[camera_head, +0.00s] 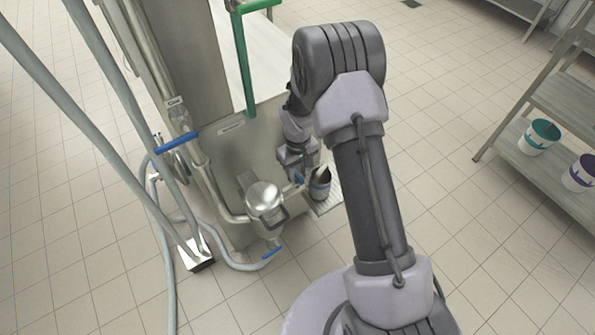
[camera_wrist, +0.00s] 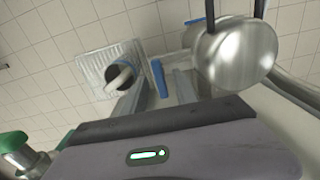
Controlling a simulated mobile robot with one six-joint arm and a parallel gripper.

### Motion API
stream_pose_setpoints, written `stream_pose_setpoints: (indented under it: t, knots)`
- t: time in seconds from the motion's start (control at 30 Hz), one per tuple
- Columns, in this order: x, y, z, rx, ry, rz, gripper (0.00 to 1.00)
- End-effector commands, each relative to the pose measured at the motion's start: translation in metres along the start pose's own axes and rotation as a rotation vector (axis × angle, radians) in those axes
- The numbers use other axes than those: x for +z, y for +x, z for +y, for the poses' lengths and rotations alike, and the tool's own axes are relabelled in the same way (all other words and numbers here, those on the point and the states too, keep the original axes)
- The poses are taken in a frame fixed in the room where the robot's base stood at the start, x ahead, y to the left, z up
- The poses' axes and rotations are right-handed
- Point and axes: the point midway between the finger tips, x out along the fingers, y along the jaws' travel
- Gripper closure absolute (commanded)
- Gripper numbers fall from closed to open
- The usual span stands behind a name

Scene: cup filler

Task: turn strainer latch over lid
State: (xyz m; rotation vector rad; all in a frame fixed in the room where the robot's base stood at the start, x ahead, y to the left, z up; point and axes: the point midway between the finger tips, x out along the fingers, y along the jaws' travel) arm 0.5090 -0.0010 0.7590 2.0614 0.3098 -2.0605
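The strainer is a metal pot with a round, shiny lid (camera_head: 263,196), left of my gripper in the head view. The lid also shows at the upper right of the wrist view (camera_wrist: 238,55). A dark latch bail (camera_head: 281,219) is at the strainer's front side; its dark bars (camera_wrist: 260,9) show at the top edge of the wrist view. My gripper (camera_head: 299,168) is beside the strainer, apart from the lid. In the wrist view its fingers (camera_wrist: 157,96) look spread, with a blue lever (camera_wrist: 160,78) seen between them; contact cannot be told.
A dark cup (camera_head: 320,184) stands on a drip tray (camera_head: 331,199) right of my gripper, with a pale spout over it. A blue handle (camera_head: 273,252) is below the strainer.

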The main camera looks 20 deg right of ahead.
Motion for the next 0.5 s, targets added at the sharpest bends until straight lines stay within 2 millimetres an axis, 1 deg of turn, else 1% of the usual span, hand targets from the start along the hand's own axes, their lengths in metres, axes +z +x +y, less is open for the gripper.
stream_pose_setpoints:
  t: [0.07, 0.17, 0.27, 0.4, 0.5]
  knots:
    - [0.0, -0.001, 0.0, 0.0, 0.0, 0.0, 0.65]
    - [-0.001, -0.013, 0.0, 0.001, -0.001, 0.002, 0.65]
    - [-0.001, -0.038, 0.0, 0.001, 0.0, 0.003, 0.65]
    - [-0.001, -0.087, 0.0, 0.001, 0.0, 0.004, 0.65]
    - [-0.001, -0.12, 0.0, 0.001, 0.0, 0.003, 0.65]
